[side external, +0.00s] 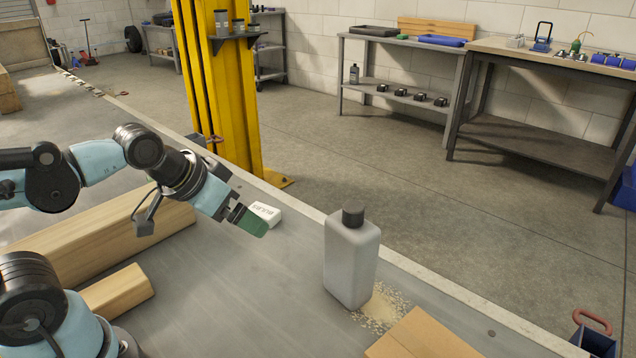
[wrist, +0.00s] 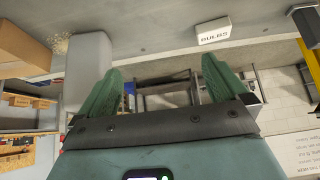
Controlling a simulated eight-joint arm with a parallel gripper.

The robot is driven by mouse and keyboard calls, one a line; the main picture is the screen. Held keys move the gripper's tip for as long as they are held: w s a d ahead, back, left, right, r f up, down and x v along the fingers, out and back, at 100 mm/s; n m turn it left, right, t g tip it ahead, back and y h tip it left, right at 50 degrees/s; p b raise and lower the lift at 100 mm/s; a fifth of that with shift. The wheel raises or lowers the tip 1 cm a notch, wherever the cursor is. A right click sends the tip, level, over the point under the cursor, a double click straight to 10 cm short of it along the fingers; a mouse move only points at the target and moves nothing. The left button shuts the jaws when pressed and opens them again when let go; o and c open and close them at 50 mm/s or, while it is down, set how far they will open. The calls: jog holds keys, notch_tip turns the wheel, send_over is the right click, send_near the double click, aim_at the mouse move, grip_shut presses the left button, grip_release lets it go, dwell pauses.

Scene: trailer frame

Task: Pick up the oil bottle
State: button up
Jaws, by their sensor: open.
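The oil bottle (side external: 350,262), grey with a black cap, stands upright on the grey trailer bed (side external: 222,285), near its far edge. My gripper (side external: 252,222), with green fingers, is above the bed to the left of the bottle and apart from it. In the wrist view my gripper (wrist: 160,68) is open, with nothing held between its fingers. The bottle (wrist: 86,68) shows there as a grey shape at the left, partly hidden behind the left finger; its cap is not clear.
A white box marked BULBS (side external: 264,213) lies just beyond my gripper. A patch of spilled grains (side external: 384,306) and a cardboard box (side external: 424,336) are right of the bottle. Wooden beams (side external: 100,240) lie at the left. A yellow post (side external: 228,110) stands behind. Bed between gripper and bottle is clear.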

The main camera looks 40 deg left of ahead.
jog(key=shift+d, duration=0.1)
jog(key=m+t+h, duration=0.2)
jog(key=t, duration=0.4)
send_near(339, 233)
jog(key=f, duration=0.1)
jog(key=shift+x, duration=3.7)
jog(key=shift+r+x, duration=0.2)
jog(key=shift+x, duration=1.1)
jog(key=shift+r+x, duration=0.2)
jog(key=shift+x, duration=1.1)
jog(key=shift+w, duration=0.15)
jog(key=shift+c, duration=0.3)
jog(key=c, duration=1.4)
jog(key=shift+c, duration=1.2)
